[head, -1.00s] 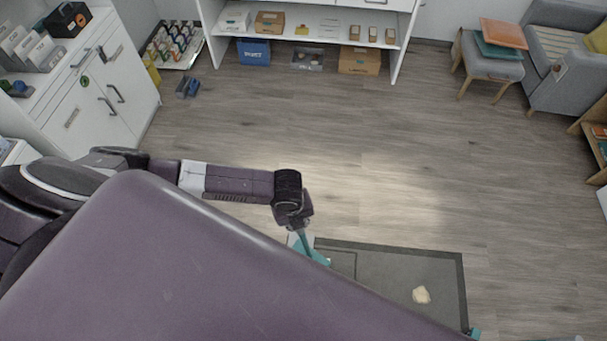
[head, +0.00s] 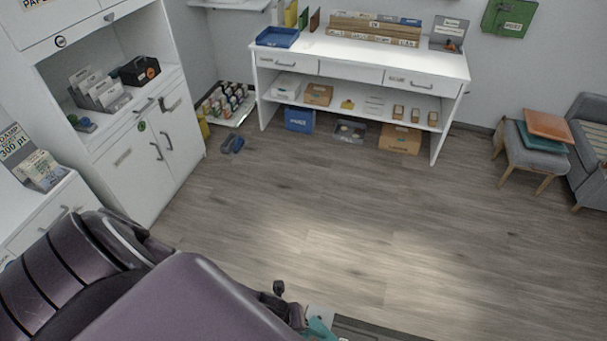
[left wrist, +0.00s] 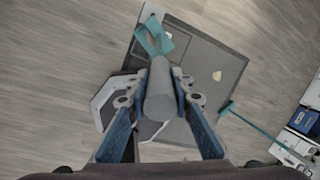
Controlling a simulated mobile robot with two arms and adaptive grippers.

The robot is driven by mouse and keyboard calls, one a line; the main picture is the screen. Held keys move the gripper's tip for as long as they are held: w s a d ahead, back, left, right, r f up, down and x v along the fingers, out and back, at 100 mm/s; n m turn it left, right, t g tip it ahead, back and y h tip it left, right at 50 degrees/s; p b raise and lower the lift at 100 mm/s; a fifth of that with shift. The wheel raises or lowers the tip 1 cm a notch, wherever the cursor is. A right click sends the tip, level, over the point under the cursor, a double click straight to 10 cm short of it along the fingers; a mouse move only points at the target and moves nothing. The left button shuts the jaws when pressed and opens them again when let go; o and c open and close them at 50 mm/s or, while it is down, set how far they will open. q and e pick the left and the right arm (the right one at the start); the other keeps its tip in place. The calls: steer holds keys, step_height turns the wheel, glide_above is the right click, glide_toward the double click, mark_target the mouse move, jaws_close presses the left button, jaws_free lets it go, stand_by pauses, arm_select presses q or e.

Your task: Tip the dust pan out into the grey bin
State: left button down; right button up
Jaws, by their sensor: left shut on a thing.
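My left gripper (left wrist: 165,120) has its two blue-padded fingers on either side of a thick grey handle (left wrist: 160,92) and is shut on it. A teal piece (left wrist: 153,40) is at the handle's far end, above the dark mat; this looks like the dust pan. In the head view a bit of teal (head: 319,327) shows at the bottom edge beside my left arm. A pale-rimmed, many-sided grey shape (left wrist: 103,101) lies partly behind the gripper; I cannot tell whether it is the grey bin. What the pan holds is not visible. My right gripper is not in view.
A dark grey mat (left wrist: 217,54) lies on the wood floor with a small beige lump (left wrist: 217,76) on it. A teal stick (left wrist: 258,132) lies at its right. A white shelf desk (head: 357,72) stands at the back, white cabinets (head: 160,150) at left. The middle floor is clear.

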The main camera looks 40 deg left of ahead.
arm_select(q)
steer(key=s+a+f+t, duration=0.1)
steer(key=s, duration=0.8)
steer(key=shift+s+a+f+t+b, duration=0.2)
steer(key=shift+t+b, duration=0.2)
steer(key=shift+w, duration=0.15)
steer(key=shift+w+d+p, duration=0.35)
steer(key=shift+w+p, duration=0.05)
steer(key=shift+s, duration=0.2)
stand_by(0.4)
steer(key=shift+t+h, duration=0.3)
steer(key=shift+t, duration=0.2)
steer(key=shift+s+a+f+b, duration=0.25)
steer(key=shift+s+b, duration=0.15)
steer(key=shift+s, duration=0.45)
steer(key=shift+s+a+f+b, duration=0.2)
steer(key=shift+s+b, duration=0.25)
steer(key=shift+s, duration=0.35)
steer(key=shift+s+a+f+b, duration=0.15)
steer(key=shift+s+a+b, duration=0.2)
steer(key=shift+s, duration=0.5)
